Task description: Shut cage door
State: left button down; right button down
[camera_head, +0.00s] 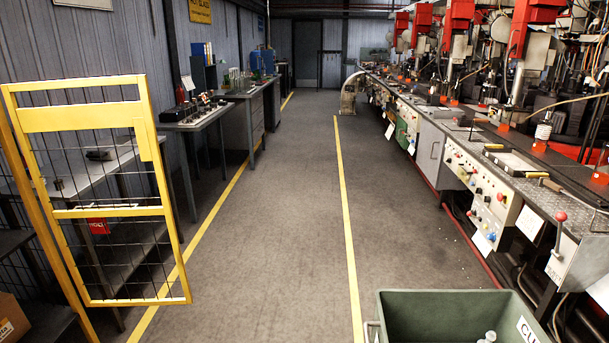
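The cage door (106,214) is a yellow frame with dark wire mesh at the left of the head view. It stands swung out from a yellow post (52,240) at its left, reaching over the yellow floor line. Its free edge, on the right, touches nothing that I can see. A solid yellow plate (80,118) crosses its upper part, and a small red label shows at mid height. Whether a latch is on it I cannot tell. Neither of my grippers shows in this view.
A grey-green bin (455,318) stands at the bottom right. A long row of machines with control panels (480,190) lines the right. Work tables (195,118) stand along the left wall. The grey aisle (270,220) between the yellow lines is clear. A cardboard box (12,318) sits bottom left.

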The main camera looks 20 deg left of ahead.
aim_at(138, 115)
jog(key=i+j+u, duration=0.55)
jog(key=i+u, duration=0.6)
jog(key=i, duration=0.15)
jog(key=i+u, duration=0.35)
jog(key=i, duration=0.25)
jog(key=i+l+u, duration=0.4)
jog(key=i, duration=0.15)
jog(key=i+l+u, duration=0.15)
jog(key=u, duration=0.3)
jog(key=i+l+u, duration=0.2)
jog(key=u, duration=0.25)
jog(key=i+l+u, duration=0.25)
jog(key=u, duration=0.2)
jog(key=i+l+u, duration=0.1)
jog(key=l+u, duration=0.65)
jog(key=u, duration=0.15)
jog(key=k+l+u, duration=0.1)
jog(key=l+u, duration=0.3)
jog(key=l, duration=0.2)
